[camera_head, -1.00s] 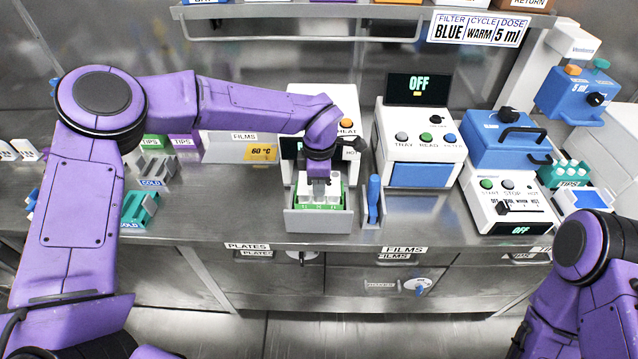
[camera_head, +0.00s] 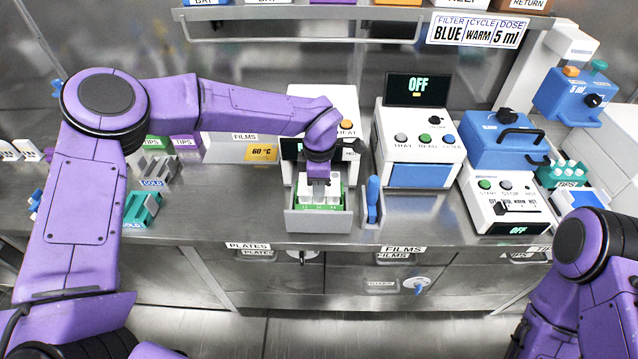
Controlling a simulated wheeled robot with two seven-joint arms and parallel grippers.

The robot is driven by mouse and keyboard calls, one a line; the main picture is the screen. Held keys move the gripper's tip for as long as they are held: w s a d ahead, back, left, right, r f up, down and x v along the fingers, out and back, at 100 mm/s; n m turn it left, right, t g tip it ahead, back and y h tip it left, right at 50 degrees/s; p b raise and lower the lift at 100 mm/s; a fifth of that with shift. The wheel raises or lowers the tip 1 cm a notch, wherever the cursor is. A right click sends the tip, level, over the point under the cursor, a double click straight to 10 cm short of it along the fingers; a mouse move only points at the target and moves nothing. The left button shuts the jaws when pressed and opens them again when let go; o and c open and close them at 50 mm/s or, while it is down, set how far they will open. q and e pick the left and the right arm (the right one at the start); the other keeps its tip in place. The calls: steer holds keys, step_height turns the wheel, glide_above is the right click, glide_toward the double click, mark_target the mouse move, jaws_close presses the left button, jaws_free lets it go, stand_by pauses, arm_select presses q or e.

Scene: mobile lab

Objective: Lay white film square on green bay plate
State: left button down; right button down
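A green bay plate (camera_head: 321,208) with white upright blocks sits in a grey open-topped bay (camera_head: 319,222) at the front of the heater unit. My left gripper (camera_head: 319,187) points straight down into this bay, right above the plate. Its fingertips are small and partly merged with the white blocks, so I cannot tell whether they are apart or hold anything. I cannot make out a separate white film square. My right arm shows at the lower right, but its gripper is out of view.
A grey holder with a blue-handled tool (camera_head: 373,199) stands just right of the bay. A reader (camera_head: 418,150) reading OFF and a blue-lidded unit (camera_head: 507,140) stand further right. A films box (camera_head: 232,149) is left. Bare counter lies left of the bay.

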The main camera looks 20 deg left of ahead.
stand_by(0.4)
arm_select(q)
steer(key=shift+p, duration=0.3)
steer(key=shift+f+b, duration=0.7)
steer(key=shift+f, duration=1)
steer(key=c, duration=1.2)
jaws_free()
steer(key=shift+r, duration=0.15)
step_height(320, 180, up, 10)
steer(key=shift+r+b, duration=0.2)
steer(key=shift+b, duration=0.85)
